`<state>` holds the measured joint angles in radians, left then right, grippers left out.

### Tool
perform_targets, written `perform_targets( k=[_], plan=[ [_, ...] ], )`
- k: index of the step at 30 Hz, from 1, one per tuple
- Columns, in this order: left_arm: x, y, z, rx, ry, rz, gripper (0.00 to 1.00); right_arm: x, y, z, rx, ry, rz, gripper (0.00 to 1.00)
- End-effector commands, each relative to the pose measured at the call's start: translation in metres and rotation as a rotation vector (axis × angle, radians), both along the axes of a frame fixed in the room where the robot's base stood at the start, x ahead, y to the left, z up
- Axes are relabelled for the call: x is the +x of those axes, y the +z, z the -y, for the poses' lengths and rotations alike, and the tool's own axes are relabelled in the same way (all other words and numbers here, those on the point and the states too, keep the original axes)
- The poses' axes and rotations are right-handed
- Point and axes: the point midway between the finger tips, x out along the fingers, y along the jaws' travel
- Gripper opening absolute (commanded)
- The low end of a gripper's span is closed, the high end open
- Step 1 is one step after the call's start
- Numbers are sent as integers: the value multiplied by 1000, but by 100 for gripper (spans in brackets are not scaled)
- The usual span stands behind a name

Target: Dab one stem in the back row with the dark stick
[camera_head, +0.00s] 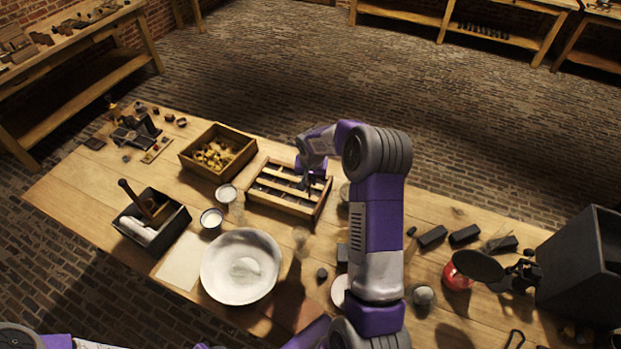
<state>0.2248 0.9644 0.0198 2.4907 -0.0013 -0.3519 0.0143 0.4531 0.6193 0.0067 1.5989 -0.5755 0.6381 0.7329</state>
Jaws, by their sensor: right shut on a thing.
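A wooden rack (285,208) with several pale slats stands near the middle of the table. Dark gaps lie between its slats; single stems in its rows are too small to make out. My right gripper (306,182) is over the rack's right back part, pointing down. It is shut on a thin dark thing, which looks like the dark stick; its lower end is hard to see against the rack. I cannot tell whether the tip touches a stem. My right arm hides the table to the right of the rack. My left gripper is out of view.
A wooden box (183,157) with yellowish pieces stands left of the rack. Two small jars (211,219) and a wide white bowl (271,285) are in front. A dark box (122,226) is at left. Dark blocks (432,237) and a red item (457,280) lie at right.

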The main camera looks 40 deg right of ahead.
Motion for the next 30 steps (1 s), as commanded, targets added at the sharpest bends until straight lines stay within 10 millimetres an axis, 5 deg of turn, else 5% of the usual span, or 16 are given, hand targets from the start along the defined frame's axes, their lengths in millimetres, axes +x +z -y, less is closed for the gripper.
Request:
perform_targets(
  k=[11,30],
  plan=[
    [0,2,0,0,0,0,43,0,4,0,-1,0,1,0],
    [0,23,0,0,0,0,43,0,42,0,-1,0,1,0]
  ],
)
